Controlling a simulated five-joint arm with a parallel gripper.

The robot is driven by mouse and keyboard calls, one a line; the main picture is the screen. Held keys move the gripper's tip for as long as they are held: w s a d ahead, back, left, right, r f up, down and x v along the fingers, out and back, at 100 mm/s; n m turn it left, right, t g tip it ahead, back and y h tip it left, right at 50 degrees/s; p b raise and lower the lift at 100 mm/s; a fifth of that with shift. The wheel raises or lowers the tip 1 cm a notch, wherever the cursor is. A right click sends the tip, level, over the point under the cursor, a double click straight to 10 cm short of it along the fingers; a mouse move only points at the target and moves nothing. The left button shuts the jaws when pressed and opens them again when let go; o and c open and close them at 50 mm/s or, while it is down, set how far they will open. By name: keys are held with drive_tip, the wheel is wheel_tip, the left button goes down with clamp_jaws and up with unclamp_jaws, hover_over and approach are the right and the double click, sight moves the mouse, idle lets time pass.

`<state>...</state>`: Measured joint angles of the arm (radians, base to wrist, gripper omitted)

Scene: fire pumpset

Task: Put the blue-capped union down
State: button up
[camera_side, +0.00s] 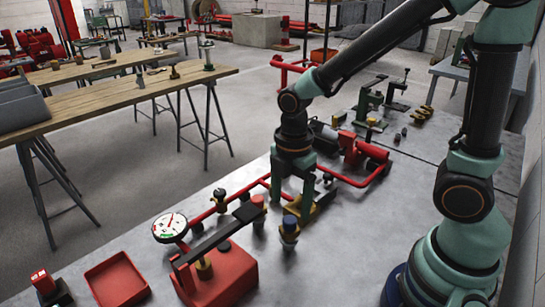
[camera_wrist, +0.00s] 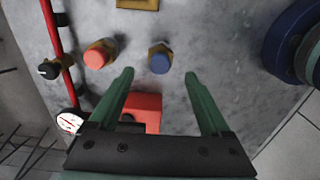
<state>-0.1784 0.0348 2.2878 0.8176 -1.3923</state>
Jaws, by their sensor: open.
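The blue-capped union (camera_side: 289,232) stands upright on the grey metal table, its blue cap on top and a pale metal body below. In the wrist view the blue-capped union (camera_wrist: 159,61) sits just beyond my fingertips, roughly centred between them. My gripper (camera_side: 292,197) points down, open and empty, behind the union in the side view. In the wrist view both fingers of my gripper (camera_wrist: 159,76) are spread apart, with nothing held between them. Whether either finger touches the union cannot be told.
A red-capped union (camera_side: 259,210) stands close to the left. A red box with a black lever (camera_side: 222,270), a round gauge (camera_side: 170,226) and a red tray (camera_side: 117,280) lie nearer the camera. Red piping (camera_side: 345,180) and a red pump (camera_side: 362,150) stand behind. Table right of the union is clear.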

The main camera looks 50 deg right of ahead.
drive_tip(key=s+d+r+m+t, duration=0.1)
drive_tip(key=d+r+m+t, duration=0.1)
drive_tip(key=r+m, duration=0.4)
drive_tip(key=s+d+r+m+t, duration=0.1)
drive_tip(key=d+r+m+t, duration=0.2)
drive_tip(key=r+m, duration=0.4)
drive_tip(key=m, duration=0.5)
drive_tip(key=shift+d+r+t, duration=0.15)
drive_tip(key=shift+d+t, duration=0.1)
drive_tip(key=shift+t, duration=0.05)
idle(0.6)
